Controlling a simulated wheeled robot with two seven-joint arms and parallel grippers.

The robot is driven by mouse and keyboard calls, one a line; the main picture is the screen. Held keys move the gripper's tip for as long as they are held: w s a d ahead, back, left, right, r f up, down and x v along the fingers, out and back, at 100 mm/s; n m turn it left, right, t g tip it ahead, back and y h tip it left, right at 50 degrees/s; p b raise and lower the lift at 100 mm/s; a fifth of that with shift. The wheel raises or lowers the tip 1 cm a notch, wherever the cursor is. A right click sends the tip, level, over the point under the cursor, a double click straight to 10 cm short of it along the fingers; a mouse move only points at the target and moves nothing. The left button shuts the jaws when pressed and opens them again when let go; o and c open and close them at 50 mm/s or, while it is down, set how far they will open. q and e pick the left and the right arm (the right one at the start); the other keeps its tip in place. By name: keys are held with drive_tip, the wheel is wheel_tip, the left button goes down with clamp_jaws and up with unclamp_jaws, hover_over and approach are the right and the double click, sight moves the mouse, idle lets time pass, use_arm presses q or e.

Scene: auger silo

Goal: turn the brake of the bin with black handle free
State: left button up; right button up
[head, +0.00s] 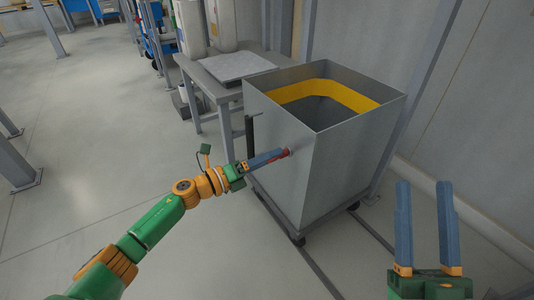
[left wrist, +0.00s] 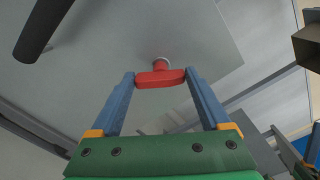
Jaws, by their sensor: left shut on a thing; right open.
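The grey bin (head: 345,150) is an open-topped metal box on casters, with a yellow band inside. A black upright handle (head: 250,130) is at its left side, and a dark bar shows in the left wrist view (left wrist: 42,32). The brake is a red T-shaped knob (left wrist: 160,77) on the bin's wall. My left gripper (head: 282,155) is shut on the red knob, with one finger at each end of its crossbar in the left wrist view. The gripper partly hides the knob in the head view. My right gripper (head: 424,185) is open and empty, right of the bin.
A grey table (head: 210,90) with a light plate (head: 238,66) on top stands just behind the bin at left. White containers (head: 190,28) and a blue cart (head: 152,22) are farther back. A wall is close on the right.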

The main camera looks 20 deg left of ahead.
use_arm(q)
drive_tip(key=shift+f+n+p, duration=0.15)
drive_tip(key=shift+n+p, duration=1.2)
drive_tip(key=shift+n, duration=2.15)
use_arm(e)
wheel_tip(320, 180, down, 20)
drive_tip(key=w+d+m+g+h, duration=0.1)
drive_tip(key=g+h, duration=0.4)
drive_tip(key=g, duration=0.6)
drive_tip(key=shift+w+d+m+g, duration=0.3)
drive_tip(key=shift+w+d+g, duration=0.1)
drive_tip(key=shift+w+d, duration=0.25)
use_arm(q)
drive_tip(key=o, duration=1.2)
drive_tip(key=shift+s+a, duration=0.1)
use_arm(e)
drive_tip(key=shift+s+f, duration=0.1)
use_arm(q)
drive_tip(key=p+v, duration=0.2)
drive_tip(key=v, duration=0.4)
drive_tip(key=shift+s+a, duration=0.25)
drive_tip(key=shift+s, duration=0.1)
use_arm(e)
drive_tip(key=s+d+f+g+h, duration=0.2)
drive_tip(key=s+d+f+g, duration=0.1)
drive_tip(key=s+f+g, duration=0.5)
drive_tip(key=s, duration=0.2)
drive_tip(key=shift+s+d+f+m, duration=0.15)
drive_tip(key=shift+s+f+m, duration=0.15)
drive_tip(key=shift+s+f, duration=0.1)
